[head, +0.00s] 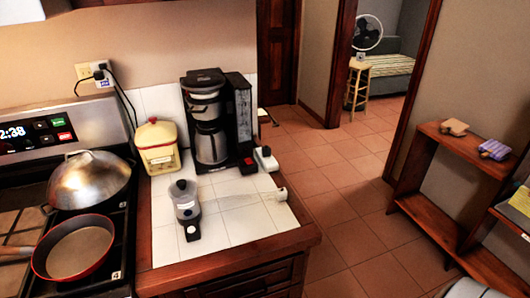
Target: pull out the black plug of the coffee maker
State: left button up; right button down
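The coffee maker (210,120) is a black machine with a steel carafe, standing at the back of the white-tiled counter. A wall outlet (83,71) is at the upper left, above the stove's back panel. A black plug (98,75) sits in it, and a second dark plug seems to sit just above and right of it. One dark cord loops down to the left. Others run down to the right behind the cream canister, so I cannot tell which cord reaches the coffee maker. Neither of my grippers is in view.
A small grey appliance (186,207) stands in front. The stove holds a domed steel lid (90,180) and a red pan (75,250). Tiled floor (340,200) is open to the right, before wooden shelves (450,215).

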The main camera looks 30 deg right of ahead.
aim_at(266, 150)
jog(key=l+u, duration=0.2)
jog(key=u, duration=0.15)
jog(key=l+u, duration=0.2)
jog(key=u, duration=0.2)
jog(key=l+u, duration=0.2)
jog(key=u, duration=0.15)
jog(key=k+l+u, duration=0.1)
jog(key=l, duration=0.35)
jog(key=k+l+u, duration=0.15)
jog(key=l, duration=0.25)
jog(key=k+l+u, duration=0.1)
jog(key=l, duration=0.35)
jog(key=k+l+u, duration=0.1)
jog(key=k+l, duration=0.15)
jog(key=l, duration=0.15)
jog(key=k+l+u, duration=0.15)
jog(key=l, duration=0.2)
jog(key=k+l+u, duration=0.1)
jog(key=k+l, duration=0.15)
jog(key=l, duration=0.15)
jog(key=k+l, duration=0.25)
jog(key=l, duration=0.2)
jog(key=k+l, duration=0.3)
jog(key=l, duration=0.1)
